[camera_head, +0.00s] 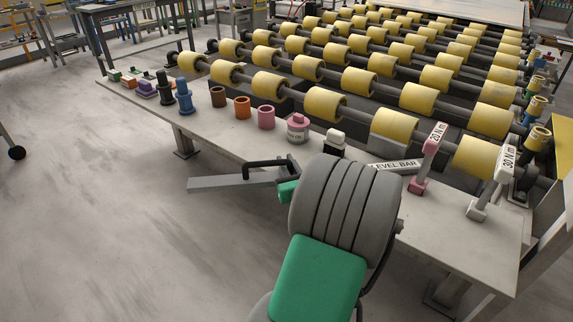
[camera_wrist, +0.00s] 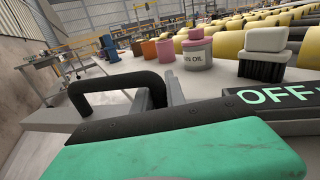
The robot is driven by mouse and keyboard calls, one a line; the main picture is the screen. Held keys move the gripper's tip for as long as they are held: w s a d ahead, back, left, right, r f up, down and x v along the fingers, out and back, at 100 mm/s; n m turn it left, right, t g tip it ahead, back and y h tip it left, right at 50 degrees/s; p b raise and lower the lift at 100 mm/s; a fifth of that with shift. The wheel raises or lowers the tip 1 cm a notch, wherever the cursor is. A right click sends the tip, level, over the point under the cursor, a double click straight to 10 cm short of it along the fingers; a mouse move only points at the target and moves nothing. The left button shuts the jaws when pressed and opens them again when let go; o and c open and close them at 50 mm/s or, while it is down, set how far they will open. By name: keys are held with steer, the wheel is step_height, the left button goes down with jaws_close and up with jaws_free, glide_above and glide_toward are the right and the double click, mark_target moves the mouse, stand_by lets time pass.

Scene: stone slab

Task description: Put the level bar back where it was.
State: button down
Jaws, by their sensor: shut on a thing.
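The level bar (camera_head: 225,184) is a long pale grey bar with a black handle (camera_head: 268,163). Its left end sticks out past the slab's front edge, over the floor. My gripper (camera_head: 288,190), with green pads, is shut on the bar beside the handle. In the wrist view the black handle (camera_wrist: 115,80) stands up behind the green pad (camera_wrist: 180,152), and a display reading "OFF" (camera_wrist: 268,96) shows at right. A white "LEVEL BAR" label (camera_head: 395,166) lies in line with the bar to the right of my wrist, which hides the stretch between. I cannot tell whether the bar touches the slab.
The stone slab (camera_head: 460,240) carries an oil tin (camera_head: 298,130), a black-and-white brush (camera_head: 335,143), pink, orange and brown cups, and blue pieces at left. Labelled tools marked "20 N m" (camera_head: 428,155) and "30 N m" (camera_head: 492,180) stand at right. Yellow rollers (camera_head: 394,124) run behind.

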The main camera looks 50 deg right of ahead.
steer(key=c, duration=1.4)
jaws_free()
steer(key=shift+f, duration=0.1)
steer(key=shift+o, duration=0.2)
steer(key=shift+s, duration=0.2)
steer(key=v, duration=1.1)
steer(key=shift+s+a+b, duration=0.25)
steer(key=shift+b, duration=0.2)
